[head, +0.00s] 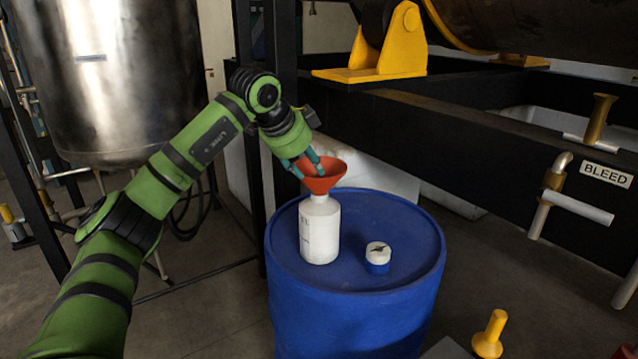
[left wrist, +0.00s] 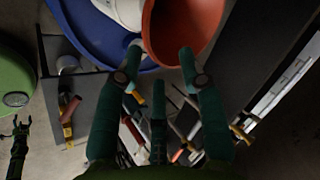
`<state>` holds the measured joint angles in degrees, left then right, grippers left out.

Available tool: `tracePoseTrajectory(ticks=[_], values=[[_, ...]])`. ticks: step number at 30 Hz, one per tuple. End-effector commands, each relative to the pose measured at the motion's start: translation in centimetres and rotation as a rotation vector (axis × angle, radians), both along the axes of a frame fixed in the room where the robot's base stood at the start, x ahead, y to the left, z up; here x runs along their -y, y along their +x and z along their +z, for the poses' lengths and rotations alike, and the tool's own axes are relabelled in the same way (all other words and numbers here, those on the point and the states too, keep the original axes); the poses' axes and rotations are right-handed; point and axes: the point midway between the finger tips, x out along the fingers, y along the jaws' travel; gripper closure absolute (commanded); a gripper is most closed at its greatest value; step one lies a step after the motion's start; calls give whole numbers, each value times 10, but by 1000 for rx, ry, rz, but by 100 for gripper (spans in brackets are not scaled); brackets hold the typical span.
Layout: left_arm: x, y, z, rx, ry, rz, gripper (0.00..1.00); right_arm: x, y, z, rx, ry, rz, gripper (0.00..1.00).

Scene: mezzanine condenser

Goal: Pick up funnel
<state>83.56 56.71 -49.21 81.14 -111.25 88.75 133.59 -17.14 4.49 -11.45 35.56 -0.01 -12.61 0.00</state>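The red-orange funnel (head: 322,177) sits in the mouth of a white bottle (head: 320,228) on top of a blue drum (head: 365,215). My left gripper (head: 308,167) is at the funnel's upper left rim. In the left wrist view its fingers (left wrist: 160,50) are spread: one shows outside the funnel (left wrist: 183,22) and the other overlaps its bowl. The gripper looks open; whether a finger touches the funnel, I cannot tell. A small green and dark jaw-like end (left wrist: 20,128) at the left of the left wrist view looks like my right gripper; its opening is unclear.
A small white and blue jar (head: 378,257) stands on the drum right of the bottle. A black frame (head: 450,140) with a BLEED label (head: 606,174) and pipes runs behind and to the right. A steel tank (head: 110,80) stands at the left.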

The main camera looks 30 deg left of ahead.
Motion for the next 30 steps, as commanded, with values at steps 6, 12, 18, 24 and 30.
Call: tracePoseTrajectory(ticks=[6, 12, 18, 24, 30], values=[[-1, 11, -18, -8, 1, 5, 61, 0, -1, 10, -2, 0, 0, 34], [1, 26, -44, -8, 1, 2, 61, 1, -1, 23, -2, -1, 0, 34], [1, 36, -58, -4, 2, 0, 61, 1, -1, 25, -2, -1, 0, 34], [1, 36, -58, -3, 1, 0, 61, 1, -1, 25, -3, -2, 0, 34], [1, 36, -58, -3, 1, 0, 100, 2, -1, 25, -3, -3, 1, 34]])
